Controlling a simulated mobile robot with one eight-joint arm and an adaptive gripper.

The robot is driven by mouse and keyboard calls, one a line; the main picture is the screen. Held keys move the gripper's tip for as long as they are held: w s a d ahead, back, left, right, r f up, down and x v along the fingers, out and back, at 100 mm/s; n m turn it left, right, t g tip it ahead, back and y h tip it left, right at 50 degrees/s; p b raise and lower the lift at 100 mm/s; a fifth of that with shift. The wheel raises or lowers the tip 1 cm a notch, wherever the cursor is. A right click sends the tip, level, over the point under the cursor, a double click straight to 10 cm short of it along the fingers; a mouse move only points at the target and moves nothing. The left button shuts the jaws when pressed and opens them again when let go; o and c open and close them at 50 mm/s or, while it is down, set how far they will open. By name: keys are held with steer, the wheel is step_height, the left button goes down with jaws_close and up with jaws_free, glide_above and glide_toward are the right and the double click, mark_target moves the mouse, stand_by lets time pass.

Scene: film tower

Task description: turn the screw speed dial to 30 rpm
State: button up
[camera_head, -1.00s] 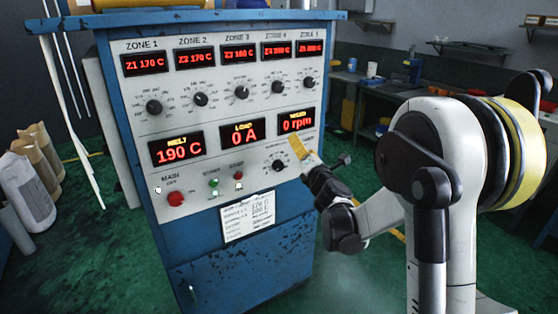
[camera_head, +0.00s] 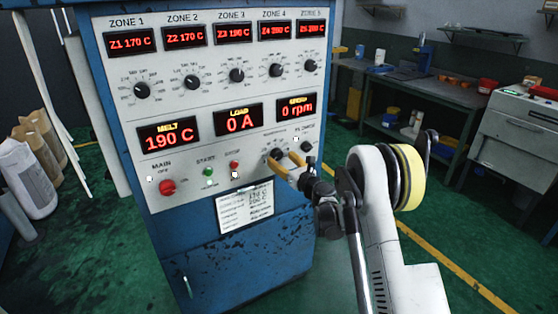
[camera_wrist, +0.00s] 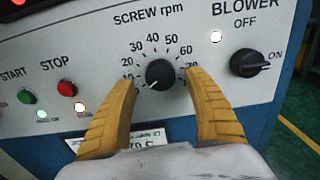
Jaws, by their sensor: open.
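The screw speed dial is a black knob (camera_wrist: 159,74) on the white panel under the "SCREW rpm" label in the wrist view. Its white pointer line points to the lower left, below the 10 mark. In the head view the dial (camera_head: 276,155) is partly hidden by my gripper. My gripper (camera_wrist: 160,76) has its two yellow fingers open, one on each side of the knob, with gaps to it. The fingers also show in front of the dial in the head view (camera_head: 283,161). The speed display (camera_head: 297,108) reads 0 rpm.
The blower switch (camera_wrist: 249,63) sits to the right of the dial, turned towards ON. The green start button (camera_wrist: 26,97) and red stop button (camera_wrist: 67,89) are to the left. A paper label (camera_head: 245,205) is below. Zone dials (camera_head: 237,75) line the panel above.

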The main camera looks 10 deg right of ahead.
steer(key=shift+x, duration=1.15)
steer(key=shift+c, duration=0.2)
steer(key=c, duration=1.2)
steer(key=shift+o, duration=0.2)
